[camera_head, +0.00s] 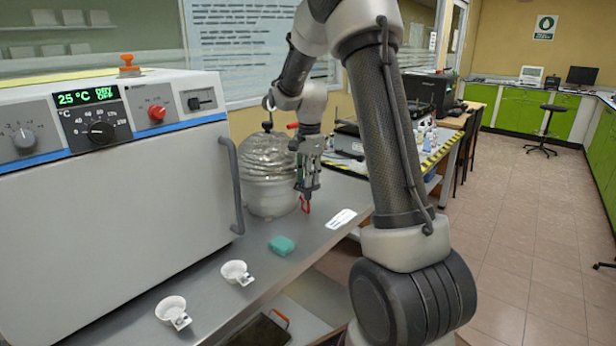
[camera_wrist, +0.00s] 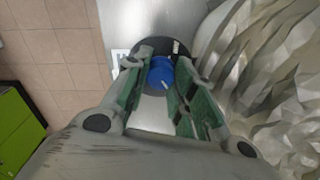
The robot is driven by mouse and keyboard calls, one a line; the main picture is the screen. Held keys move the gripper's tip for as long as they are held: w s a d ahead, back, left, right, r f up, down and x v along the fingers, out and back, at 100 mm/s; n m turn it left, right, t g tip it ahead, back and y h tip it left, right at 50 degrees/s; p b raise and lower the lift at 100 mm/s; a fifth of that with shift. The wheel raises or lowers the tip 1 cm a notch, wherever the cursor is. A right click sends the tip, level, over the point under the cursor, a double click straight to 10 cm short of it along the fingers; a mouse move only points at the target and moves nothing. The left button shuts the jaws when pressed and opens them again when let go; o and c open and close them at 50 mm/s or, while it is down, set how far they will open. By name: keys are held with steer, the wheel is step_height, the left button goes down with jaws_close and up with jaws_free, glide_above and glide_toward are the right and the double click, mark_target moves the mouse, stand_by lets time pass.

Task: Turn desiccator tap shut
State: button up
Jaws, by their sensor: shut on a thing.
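The desiccator (camera_head: 268,170) is a rounded, pale vessel with a faceted lid and a dark knob on top. It stands on the grey bench to the right of the oven. In the wrist view its faceted wall (camera_wrist: 272,75) fills the right side. My gripper (camera_head: 306,194) points down close beside the desiccator's right side. In the wrist view my gripper (camera_wrist: 161,68) has its green fingers on either side of the blue desiccator tap (camera_wrist: 160,77), shut on it. A white mark shows on the tap. The tap is hidden in the head view.
A white oven (camera_head: 110,210) with a grey handle stands at left. Two white dishes (camera_head: 172,309) (camera_head: 237,271) and a teal block (camera_head: 282,245) lie on the bench (camera_head: 255,280) in front. A white label (camera_head: 341,218) lies near its right edge. Open floor lies right.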

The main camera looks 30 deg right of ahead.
steer(key=n, duration=0.5)
steer(key=shift+n, duration=0.4)
steer(key=n, duration=0.4)
steer(key=shift+n+y, duration=0.3)
steer(key=shift+n, duration=0.1)
steer(key=o, duration=0.8)
